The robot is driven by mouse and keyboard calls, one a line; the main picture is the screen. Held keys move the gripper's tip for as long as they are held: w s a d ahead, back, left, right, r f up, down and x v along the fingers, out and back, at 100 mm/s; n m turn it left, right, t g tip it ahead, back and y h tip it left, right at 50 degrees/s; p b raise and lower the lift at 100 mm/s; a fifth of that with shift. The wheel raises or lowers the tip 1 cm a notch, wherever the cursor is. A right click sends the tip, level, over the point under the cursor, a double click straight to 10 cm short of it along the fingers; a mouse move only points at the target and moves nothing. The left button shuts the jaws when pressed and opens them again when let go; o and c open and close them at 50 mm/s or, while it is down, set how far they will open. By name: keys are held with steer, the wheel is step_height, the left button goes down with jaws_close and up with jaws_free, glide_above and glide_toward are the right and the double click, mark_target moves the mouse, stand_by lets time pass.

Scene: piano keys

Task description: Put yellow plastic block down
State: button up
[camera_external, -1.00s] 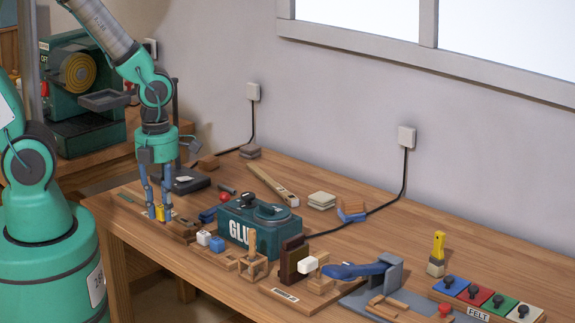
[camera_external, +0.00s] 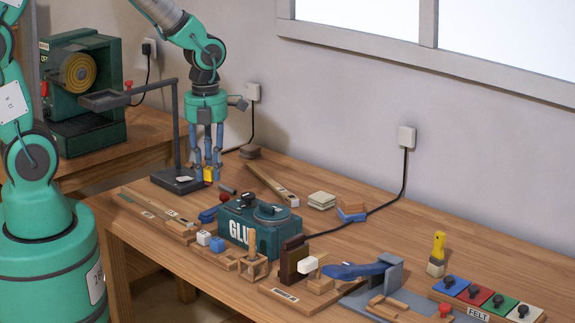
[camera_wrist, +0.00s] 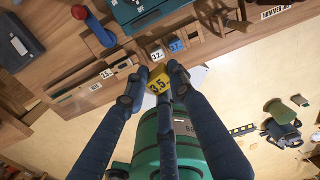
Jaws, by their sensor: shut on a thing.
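The yellow plastic block (camera_external: 209,174) is held between the blue fingertips of my gripper (camera_external: 207,176), beside the base of a dark stand at the back left of the bench. The external view does not clearly show a gap below the block. A white block (camera_wrist: 155,52) and a blue block (camera_wrist: 176,46) stand together elsewhere; they also show left of the glue box in the external view.
The dark stand (camera_external: 165,184) with its tall post is just left of my gripper. The green glue box (camera_external: 262,225) and a red-ended blue tool (camera_external: 208,215) lie nearer the front. A wooden level (camera_external: 272,185) lies to the right. Some bare bench (camera_external: 150,197) shows at left.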

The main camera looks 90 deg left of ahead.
steer(key=w+a+f+n+p, duration=0.1)
steer(key=w+a+n, duration=0.25)
steer(key=a, duration=1.15)
steer(key=w+a+f+n+p, duration=0.1)
steer(key=w+a+f+n, duration=0.2)
steer(key=a, duration=1.1)
steer(key=f, duration=0.1)
steer(key=w+f, duration=0.1)
steer(key=f, duration=0.1)
steer(key=shift+w+f, duration=0.2)
steer(key=shift+f+b, duration=0.1)
steer(key=shift+b, duration=0.2)
steer(key=shift+f+b, duration=0.4)
steer(key=shift+f, duration=2)
steer(key=shift+f+b, duration=0.45)
steer(key=shift+f, duration=2.05)
steer(key=shift+f, duration=0.1)
